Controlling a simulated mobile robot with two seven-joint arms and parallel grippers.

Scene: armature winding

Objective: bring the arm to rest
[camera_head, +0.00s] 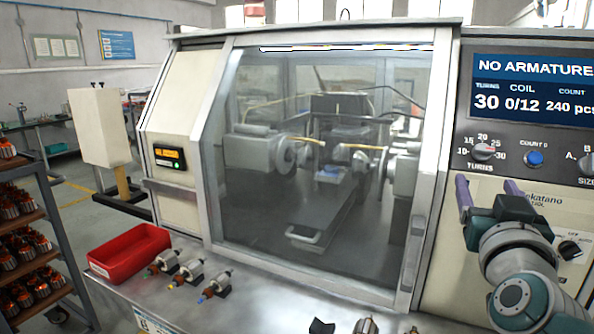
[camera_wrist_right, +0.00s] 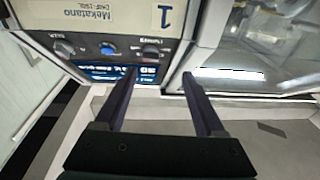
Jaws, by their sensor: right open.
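My right gripper (camera_head: 488,198) is at the right in the head view, in front of the machine's control panel (camera_head: 545,140). Its two purple-grey fingers are apart with nothing between them. In the right wrist view the open fingers (camera_wrist_right: 160,85) point toward the panel and the edge of the glazed door. The panel display reads "NO ARMATURE", turns 30, coil 0/12, count 240 pcs. My left gripper is not in the head view.
The winding machine's glass door (camera_head: 320,160) is closed. On the front ledge are a red bin (camera_head: 130,254) and several small armatures (camera_head: 190,270). A rack of copper-wound parts (camera_head: 25,245) stands at the left. A dark block (camera_head: 321,326) lies at the bottom edge.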

